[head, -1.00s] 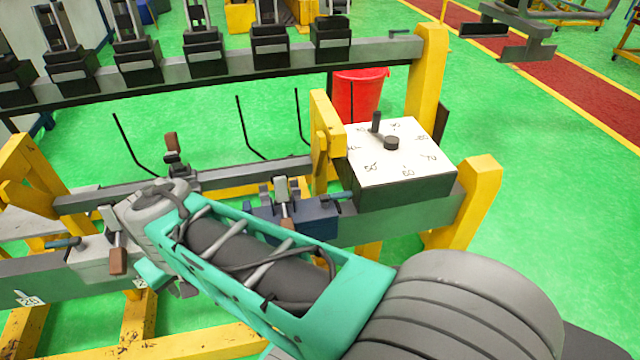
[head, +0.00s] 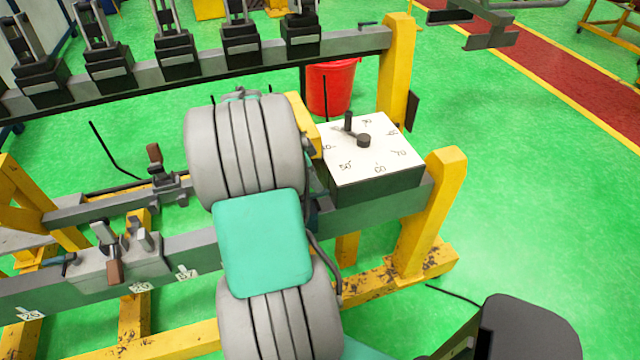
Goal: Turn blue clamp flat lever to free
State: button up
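The blue clamp and its flat lever cannot be seen now. My grey and teal arm covers the stretch of the front rail (head: 195,250) just left of the dial box (head: 372,150), where the clamp showed earlier. My gripper is not visible in the head view, so its place relative to the lever and its opening are hidden. A grey clamp (head: 140,262) with a brown-handled lever (head: 115,271) sits on the front rail, left of my arm.
A white-topped dial box with numbers stands right of my arm, close to it. Yellow posts (head: 430,215) hold the rails. A row of black fixtures (head: 178,55) lines the back rail. A red bucket (head: 330,88) stands behind.

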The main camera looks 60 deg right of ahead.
aim_at(315, 195)
jog(key=x, duration=0.5)
jog(key=shift+w+p, duration=0.1)
jog(key=shift+p, duration=0.25)
jog(key=shift+c, duration=0.2)
grip_shut()
dwell(0.6)
